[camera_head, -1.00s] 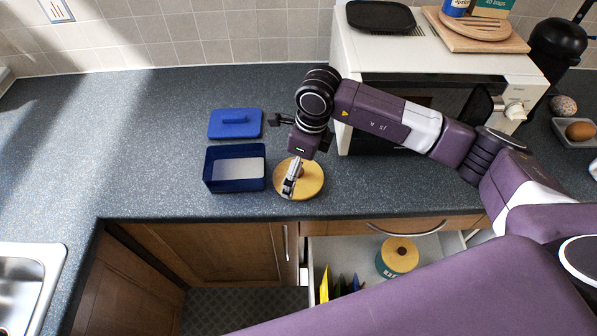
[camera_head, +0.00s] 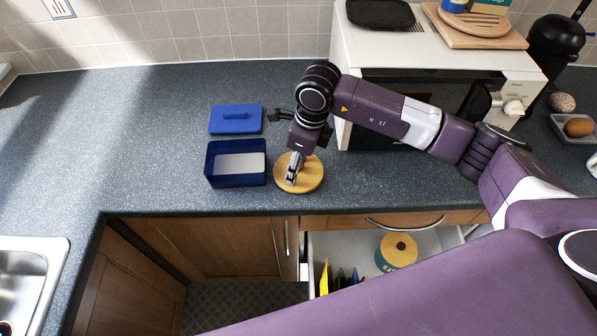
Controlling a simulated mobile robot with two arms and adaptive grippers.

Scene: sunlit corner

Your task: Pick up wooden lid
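The wooden lid (camera_head: 312,181) is a round, light-wood disc lying flat on the counter, to the right of an open blue box. My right gripper (camera_head: 292,178) points down over the middle of the lid, its fingers at the lid's raised centre. The fingers cover most of the knob, and I cannot tell whether they are closed on it. My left gripper is not in view.
The blue box (camera_head: 209,167) and its blue lid (camera_head: 222,123) are left of my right gripper. A white microwave (camera_head: 375,54) stands behind my arm. Below the counter edge, an open drawer (camera_head: 350,245) holds a round wood-topped canister (camera_head: 398,249). The left counter is clear.

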